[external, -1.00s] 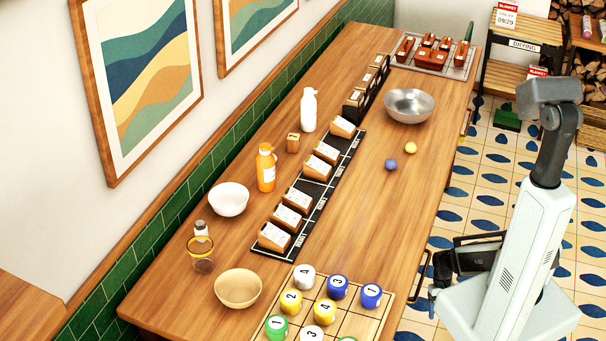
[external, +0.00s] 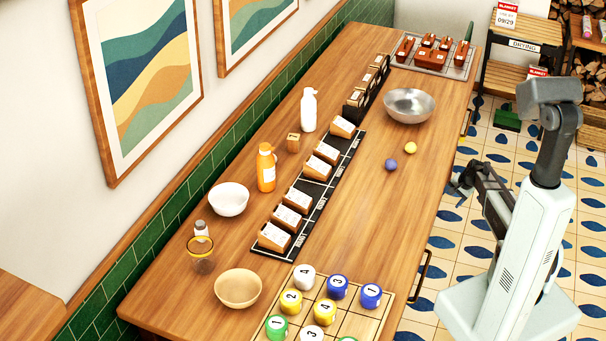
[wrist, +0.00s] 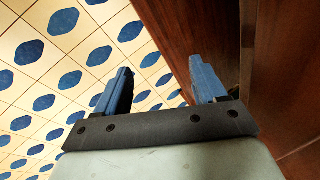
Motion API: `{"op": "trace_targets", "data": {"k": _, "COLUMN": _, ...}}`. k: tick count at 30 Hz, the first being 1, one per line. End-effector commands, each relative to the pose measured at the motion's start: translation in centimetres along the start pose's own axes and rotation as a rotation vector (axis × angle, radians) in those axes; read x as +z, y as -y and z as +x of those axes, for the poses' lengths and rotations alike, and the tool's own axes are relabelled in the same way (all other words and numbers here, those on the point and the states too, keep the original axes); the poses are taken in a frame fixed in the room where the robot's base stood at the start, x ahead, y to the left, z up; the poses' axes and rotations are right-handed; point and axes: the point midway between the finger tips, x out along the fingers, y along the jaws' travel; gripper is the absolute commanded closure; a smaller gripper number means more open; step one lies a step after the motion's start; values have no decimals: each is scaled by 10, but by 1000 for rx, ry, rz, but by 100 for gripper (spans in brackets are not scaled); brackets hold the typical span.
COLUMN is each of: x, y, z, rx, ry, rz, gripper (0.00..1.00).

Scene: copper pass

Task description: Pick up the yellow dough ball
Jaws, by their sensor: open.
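The yellow dough ball (external: 411,148) rests on the wooden counter, near its right edge and just below the metal bowl (external: 409,105). A blue-purple ball (external: 391,165) lies a little to its lower left, apart from it. My gripper (external: 459,185) is off the counter's right side, over the tiled floor, to the lower right of the yellow ball and not touching it. In the wrist view my gripper (wrist: 158,88) is open and empty, with blue fingers spread before floor tiles and the counter's dark wooden side (wrist: 205,40). No ball shows in the wrist view.
A black rack of card holders (external: 308,195) runs along the counter's middle. A tray of numbered pieces (external: 372,322) is at the near end. White (external: 229,199) and wooden (external: 238,288) bowls stand left. The counter around the balls is clear; its right edge lies beside my arm.

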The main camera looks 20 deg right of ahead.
Motion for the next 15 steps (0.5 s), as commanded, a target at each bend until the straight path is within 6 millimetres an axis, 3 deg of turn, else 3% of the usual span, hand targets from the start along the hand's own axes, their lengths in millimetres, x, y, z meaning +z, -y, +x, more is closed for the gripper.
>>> {"op": "trace_targets", "data": {"k": 1, "x": -20, "y": 8, "z": -11, "rx": -15, "ry": -17, "rz": 23, "gripper": 30}}
{"op": "trace_targets", "data": {"k": 6, "x": -67, "y": 26, "z": -49, "rx": -48, "ry": -54, "rz": 82, "gripper": 30}}
{"op": "trace_targets", "data": {"k": 15, "x": -131, "y": 59, "z": -129, "rx": -63, "ry": -71, "rz": 132, "gripper": 30}}
